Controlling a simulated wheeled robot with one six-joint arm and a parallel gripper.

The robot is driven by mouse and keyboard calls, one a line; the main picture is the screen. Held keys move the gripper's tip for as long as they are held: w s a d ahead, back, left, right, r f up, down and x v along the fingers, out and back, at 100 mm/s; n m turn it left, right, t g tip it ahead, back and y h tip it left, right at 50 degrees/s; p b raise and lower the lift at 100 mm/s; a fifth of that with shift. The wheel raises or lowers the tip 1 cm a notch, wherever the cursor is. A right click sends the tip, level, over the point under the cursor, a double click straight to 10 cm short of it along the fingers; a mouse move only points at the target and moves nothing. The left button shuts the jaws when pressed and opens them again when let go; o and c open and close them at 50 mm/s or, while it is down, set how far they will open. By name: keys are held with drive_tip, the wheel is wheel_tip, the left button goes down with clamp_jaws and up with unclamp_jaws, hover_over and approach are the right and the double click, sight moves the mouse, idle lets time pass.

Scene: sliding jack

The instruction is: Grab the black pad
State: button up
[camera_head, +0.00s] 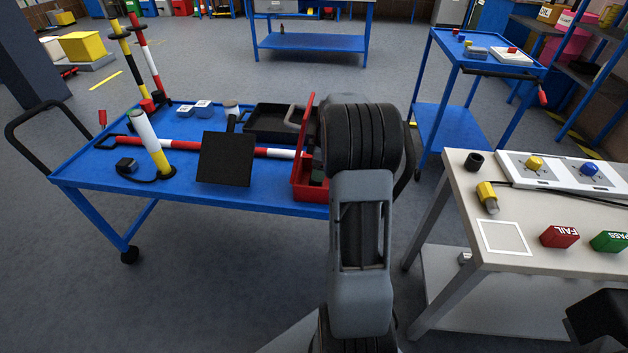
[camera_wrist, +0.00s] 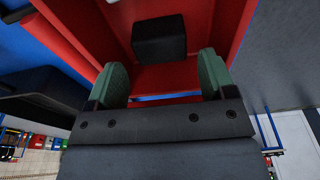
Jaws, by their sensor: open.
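My gripper (camera_wrist: 163,62) is open, with its two green fingers apart and nothing between them, above the red toolbox (camera_wrist: 228,30). In the wrist view a small black block-like pad (camera_wrist: 158,36) lies inside the toolbox, ahead of the fingertips and roughly centred between them. I see no contact between them. In the head view the red toolbox (camera_head: 307,190) stands at the right end of the blue cart, partly hidden by my arm. My gripper is hidden there. A larger black square plate (camera_head: 225,158) is tilted on the same cart.
The blue cart (camera_head: 270,204) also carries a red-and-white bar (camera_head: 275,151), a black tray (camera_head: 270,123) and a white-and-yellow post (camera_head: 150,143). A grey workbench (camera_head: 465,215) with FAIL and PASS blocks stands to the right. Open floor lies in front of the cart.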

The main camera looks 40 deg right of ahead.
drive_tip(key=f, duration=0.1)
drive_tip(key=f+b, duration=0.1)
drive_tip(key=f, duration=0.1)
drive_tip(key=w+f, duration=0.1)
drive_tip(key=f, duration=0.1)
drive_tip(key=shift+a+b, duration=0.35)
drive_tip(key=shift+a, duration=0.05)
drive_tip(key=shift+s, duration=0.1)
drive_tip(key=c, duration=0.7)
drive_tip(key=shift+r, duration=0.1)
drive_tip(key=shift+r, duration=0.1)
